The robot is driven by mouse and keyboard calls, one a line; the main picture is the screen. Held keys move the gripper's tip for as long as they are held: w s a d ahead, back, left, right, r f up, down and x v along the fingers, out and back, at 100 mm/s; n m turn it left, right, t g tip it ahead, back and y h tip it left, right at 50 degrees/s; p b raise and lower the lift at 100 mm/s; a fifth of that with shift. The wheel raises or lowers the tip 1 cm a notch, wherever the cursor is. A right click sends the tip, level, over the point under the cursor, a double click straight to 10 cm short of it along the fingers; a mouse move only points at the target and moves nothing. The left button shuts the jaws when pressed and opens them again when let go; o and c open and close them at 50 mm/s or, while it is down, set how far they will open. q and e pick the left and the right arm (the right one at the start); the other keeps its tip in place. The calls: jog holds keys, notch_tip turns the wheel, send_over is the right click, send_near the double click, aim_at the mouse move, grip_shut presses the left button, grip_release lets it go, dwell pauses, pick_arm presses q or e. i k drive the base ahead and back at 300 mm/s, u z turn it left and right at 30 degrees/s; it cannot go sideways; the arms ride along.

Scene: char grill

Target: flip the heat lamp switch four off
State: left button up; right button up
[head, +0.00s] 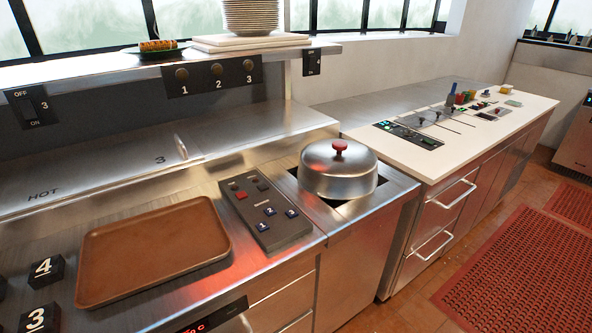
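A smaller black switch plate (312,62) is at the right end of that shelf. Its lettering is too small to read surely, so I cannot tell whether it is number four or how its lever stands. Neither of my grippers is in the head view.
A panel of knobs marked 1, 2, 3 (213,76) sits between the switches. Below are a brown tray (150,291), a grey button box (264,212) and a domed steel lid (339,172). Plates (250,17) stand on the shelf. Black blocks marked 4 (44,270) and 3 (39,318) are at lower left.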

aim_at(312, 60)
jog(key=k, duration=1.35)
jog(key=z, duration=0.3)
jog(key=i, duration=0.4)
jog(key=z, duration=0.65)
jog(key=i, duration=0.8)
jog(key=u, duration=0.6)
jog(key=i, duration=0.65)
jog(key=u, duration=1.05)
jog(key=i, duration=0.25)
jog(key=u, duration=0.05)
